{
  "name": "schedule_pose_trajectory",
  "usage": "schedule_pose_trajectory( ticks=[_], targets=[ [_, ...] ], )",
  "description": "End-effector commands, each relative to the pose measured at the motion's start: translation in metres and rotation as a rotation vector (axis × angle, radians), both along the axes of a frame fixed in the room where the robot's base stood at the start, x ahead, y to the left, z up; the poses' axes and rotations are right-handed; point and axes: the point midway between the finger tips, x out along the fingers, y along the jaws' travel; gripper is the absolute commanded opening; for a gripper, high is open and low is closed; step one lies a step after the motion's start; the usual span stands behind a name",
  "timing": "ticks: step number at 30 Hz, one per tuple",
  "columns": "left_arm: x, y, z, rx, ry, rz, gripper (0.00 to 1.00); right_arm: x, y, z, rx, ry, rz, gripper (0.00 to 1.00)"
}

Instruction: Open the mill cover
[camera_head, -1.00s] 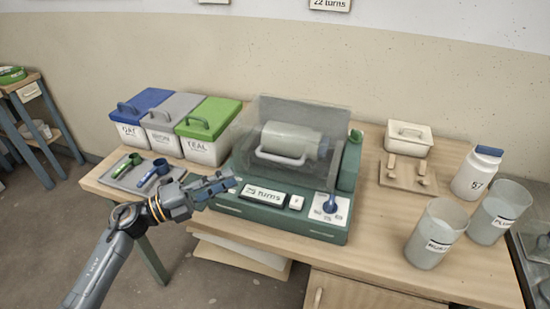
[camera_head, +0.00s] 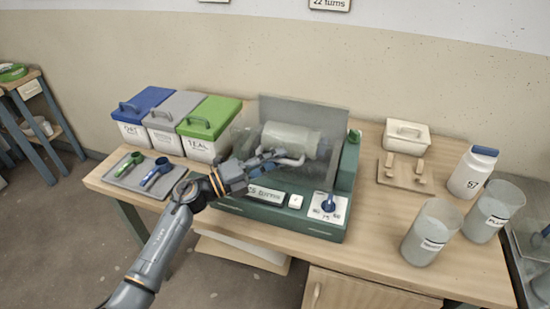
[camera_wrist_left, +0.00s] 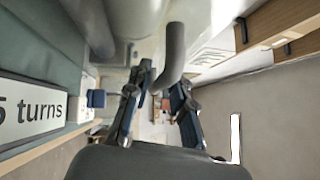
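The green mill (camera_head: 285,215) stands on the table with a pale jar (camera_head: 290,138) lying in it. A see-through grey cover (camera_head: 315,112) shows around the jar; its exact edges are hard to tell. A pale bar handle (camera_head: 296,161) is at the cover's front. My left gripper (camera_head: 268,158) is at the handle's left part. In the left wrist view the dark handle bar (camera_wrist_left: 174,55) reaches between the two spread fingers (camera_wrist_left: 162,92), with a gap visible beside it. My right gripper is not in view.
A "turns" sign (camera_head: 265,194) and a blue knob (camera_head: 329,203) are on the mill's front. Lidded bins (camera_head: 203,150) and a tool tray (camera_head: 145,177) stand left. A white box (camera_head: 407,136), a jar (camera_head: 470,175) and cups (camera_head: 430,235) stand right.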

Motion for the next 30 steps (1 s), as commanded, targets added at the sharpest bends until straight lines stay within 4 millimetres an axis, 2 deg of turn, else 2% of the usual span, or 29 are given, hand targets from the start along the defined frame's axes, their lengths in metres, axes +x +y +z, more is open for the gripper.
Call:
schedule_pose_trajectory(
  ticks=[3,7,19,23,30],
  targets=[
    [0.0,0.0,0.0,0.0,0.0,0.0,0.22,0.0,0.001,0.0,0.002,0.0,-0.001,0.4],
    [0.0,0.0,0.0,-0.001,0.0,0.0,0.0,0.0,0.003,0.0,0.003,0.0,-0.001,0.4],
    [0.001,0.0,0.004,0.002,0.007,0.0,0.0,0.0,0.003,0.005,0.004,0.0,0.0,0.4],
    [0.003,-0.001,0.014,0.011,0.03,-0.001,0.0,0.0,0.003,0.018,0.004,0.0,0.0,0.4],
    [0.016,-0.004,0.046,0.042,0.122,0.002,0.0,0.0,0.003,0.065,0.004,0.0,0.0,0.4]
  ],
)
